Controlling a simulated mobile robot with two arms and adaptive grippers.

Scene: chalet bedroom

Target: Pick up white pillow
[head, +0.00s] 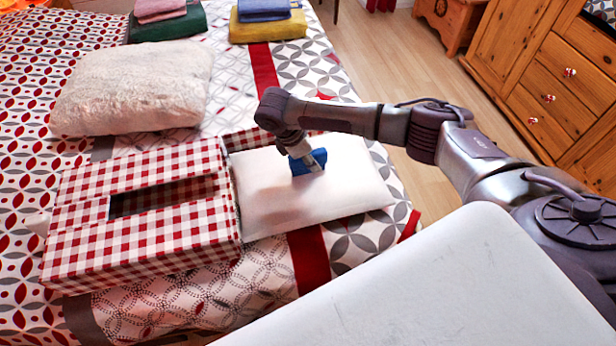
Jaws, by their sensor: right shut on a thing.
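A white pillow (340,193) lies flat on the patterned bed, its left side against a red-and-white checked box. My right gripper (306,164) reaches in from the right and points down at the upper middle of the pillow. Its blue-tipped fingers are shut on the pillow's top surface. The fingertips touch the cloth, and the exact pinch is partly hidden by the fingers. The pillow appears to rest on the bed still. My left gripper is not in view.
The checked box (130,255) has a dark slot opening in its top. A fluffy cream cushion (135,88) lies behind it. Folded green (168,24) and yellow (268,27) cloths lie at the far edge. A wooden dresser (560,80) stands right, with open floor between.

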